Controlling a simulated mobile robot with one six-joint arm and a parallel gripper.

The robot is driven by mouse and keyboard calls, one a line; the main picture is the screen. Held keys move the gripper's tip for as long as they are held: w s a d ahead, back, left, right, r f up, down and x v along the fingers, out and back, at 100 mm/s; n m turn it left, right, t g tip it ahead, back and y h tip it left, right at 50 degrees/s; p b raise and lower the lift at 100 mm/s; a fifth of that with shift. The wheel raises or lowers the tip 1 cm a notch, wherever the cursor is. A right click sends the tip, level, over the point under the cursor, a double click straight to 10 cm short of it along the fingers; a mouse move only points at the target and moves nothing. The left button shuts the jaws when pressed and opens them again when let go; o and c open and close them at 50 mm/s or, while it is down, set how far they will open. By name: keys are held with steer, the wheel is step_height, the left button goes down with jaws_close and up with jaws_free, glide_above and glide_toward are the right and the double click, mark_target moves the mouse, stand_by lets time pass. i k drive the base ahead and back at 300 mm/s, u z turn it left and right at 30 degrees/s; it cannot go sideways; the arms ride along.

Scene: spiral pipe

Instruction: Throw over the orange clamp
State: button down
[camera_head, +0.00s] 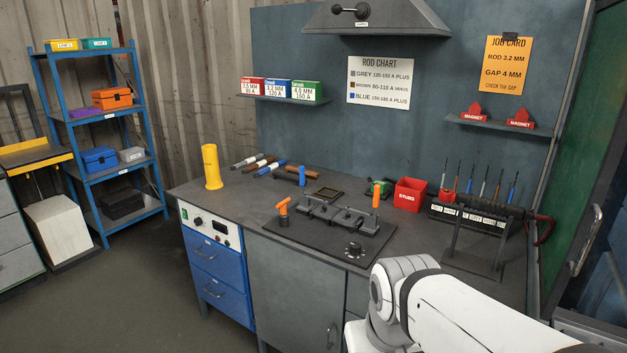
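A dark clamping fixture (340,216) sits on a black base plate (325,237) on the grey bench. An orange clamp handle (376,197) stands upright at its right end. A small blue handle (302,174) stands behind the fixture. I cannot tell from this view which parts are clamped. My white arm reaches in from the lower right, in front of the bench. My gripper is outside the picture.
A red stubs bin (409,194) and a green item (379,187) stand close to the right orange handle. A rack of thin tools (470,212) and a dark stand (474,240) are further right. A yellow cylinder (211,167) stands at the left. The bench's front left is clear.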

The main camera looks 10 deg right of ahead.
mark_target(378, 191)
steer(key=u, duration=0.1)
steer(key=i, duration=1.35)
steer(key=z, duration=0.7)
